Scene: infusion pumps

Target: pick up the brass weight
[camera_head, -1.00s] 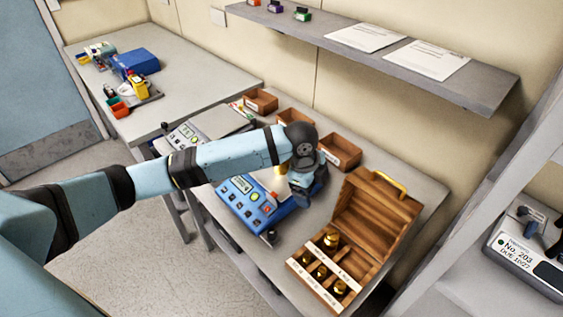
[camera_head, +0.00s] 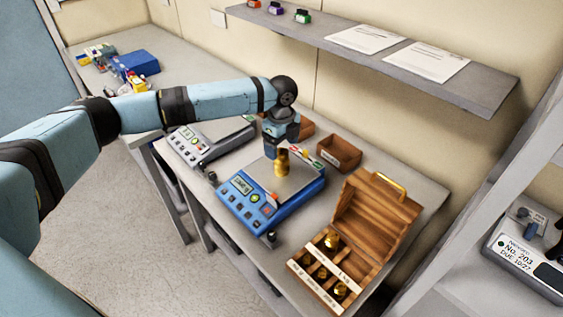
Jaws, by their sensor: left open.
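A brass weight (camera_head: 282,167) stands upright on the pan of a blue scale (camera_head: 262,209) in the middle of the table. My left gripper (camera_head: 274,152) is open, pointing down right at the top of the weight, and its fingers partly overlap the weight's upper part in this view. Whether the fingers touch it I cannot tell. Several more brass weights (camera_head: 331,240) sit in the slots of an open wooden case (camera_head: 372,212) at the right front. My right gripper is not in view.
A grey scale (camera_head: 207,140) stands left of the blue one. A small wooden box (camera_head: 339,153) lies behind the blue scale, with another partly hidden by my gripper. A shelf (camera_head: 375,52) with papers overhangs the back. Bare tabletop shows at the right.

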